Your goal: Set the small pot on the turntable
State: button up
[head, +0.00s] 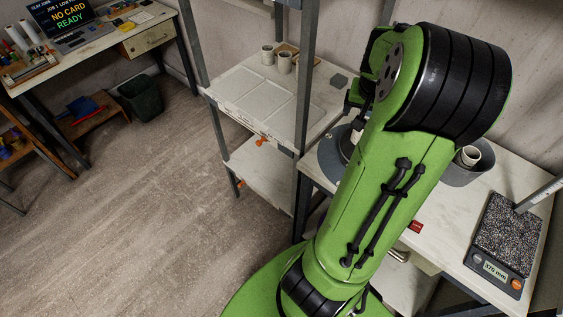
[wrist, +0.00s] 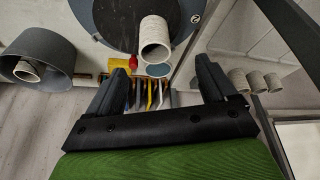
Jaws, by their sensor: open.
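The small pot (wrist: 154,34), a pale ribbed cylinder, appears upright on the dark disc of the turntable (wrist: 105,16) in the wrist view. Its open mouth faces the camera, and its contact with the disc is hidden. My gripper (wrist: 162,72) is open and empty, its two black fingers apart on either side below the pot in the picture. Neither finger touches the pot.
A grey bucket (wrist: 45,50) with a pot inside stands beside the turntable. Other pots (head: 285,62) stand on the shelf unit (head: 245,95). A device reading "370 mm" (head: 495,268) sits at right. Coloured tools (wrist: 150,95) lie beneath the fingers in the wrist picture.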

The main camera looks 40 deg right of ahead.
jog(key=w+a+r+n+t, duration=0.1)
jog(key=w+a+r+n, duration=0.2)
jog(key=a, duration=0.7)
jog(key=w+a+r+n, duration=0.2)
jog(key=a+r+n, duration=0.15)
jog(key=a, duration=0.75)
jog(key=s+a+n+t+y, duration=0.1)
jog(key=s+a+n+y, duration=0.1)
jog(key=s+a, duration=0.2)
jog(key=s+a+n+t+y, duration=0.1)
jog(key=s+a+n, duration=0.2)
jog(key=a, duration=0.8)
jog(key=shift+s+r+y, duration=0.4)
jog(key=shift+s+r, duration=0.05)
jog(key=shift+s, duration=0.65)
jog(key=shift+d, duration=0.1)
